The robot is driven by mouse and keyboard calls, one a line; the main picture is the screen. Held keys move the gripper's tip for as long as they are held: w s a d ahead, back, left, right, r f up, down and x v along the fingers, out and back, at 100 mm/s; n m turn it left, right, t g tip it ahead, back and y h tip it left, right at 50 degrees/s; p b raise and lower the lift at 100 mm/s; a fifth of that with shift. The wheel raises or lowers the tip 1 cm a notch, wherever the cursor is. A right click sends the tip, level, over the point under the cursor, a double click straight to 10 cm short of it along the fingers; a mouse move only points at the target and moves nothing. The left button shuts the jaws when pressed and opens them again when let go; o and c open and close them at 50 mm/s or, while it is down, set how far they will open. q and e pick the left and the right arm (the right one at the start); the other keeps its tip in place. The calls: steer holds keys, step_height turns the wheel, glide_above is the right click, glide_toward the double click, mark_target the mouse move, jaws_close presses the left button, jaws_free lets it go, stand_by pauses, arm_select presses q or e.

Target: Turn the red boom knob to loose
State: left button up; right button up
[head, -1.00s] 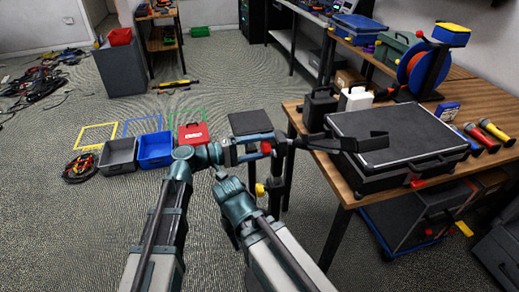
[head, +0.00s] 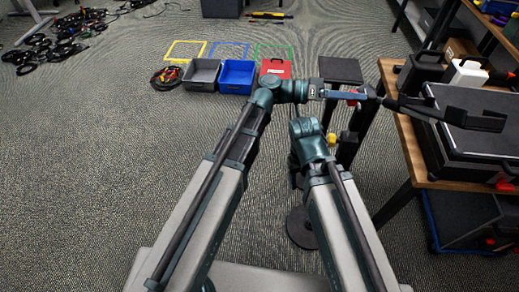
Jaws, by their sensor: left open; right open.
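The red boom knob (head: 352,92) is a small red spot near the middle, partly covered by my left wrist. A yellow knob (head: 332,138) shows below it, beside my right arm. A dark round base (head: 302,228) on the floor looks like the stand's foot. Most of the stand is hidden behind my arms. My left gripper (head: 455,113) is open and empty; in the picture it lies right of the red knob and overlaps the black case. I cannot tell the knob's setting. I cannot make out my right gripper; its arm ends in the picture near the yellow knob.
A wooden table (head: 400,125) with a black case (head: 470,145) and a white container (head: 466,73) stands at the right. Grey (head: 201,75), blue (head: 237,77) and red (head: 275,68) bins sit at the back.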

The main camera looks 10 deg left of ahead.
arm_select(q)
steer(key=m, duration=0.4)
steer(key=shift+s+r+m, duration=0.1)
steer(key=shift+s+m, duration=0.05)
steer(key=shift+m, duration=0.25)
steer(key=m, duration=0.3)
steer(key=shift+m, duration=0.3)
steer(key=a, duration=1.4)
steer(key=s+a+f+n+y, duration=0.2)
steer(key=a+f+n+y, duration=0.1)
steer(key=f, duration=0.3)
steer(key=s+a+f+n+y+p, duration=0.1)
steer(key=s+a+f+n+y, duration=0.2)
steer(key=f+n+y, duration=0.2)
steer(key=s+a+f+n+y, duration=0.2)
steer(key=a+f+n+y, duration=0.1)
steer(key=f, duration=0.5)
steer(key=shift+s+a+n+y, duration=0.2)
steer(key=shift+a+n+y, duration=0.15)
steer(key=shift+n+y, duration=0.75)
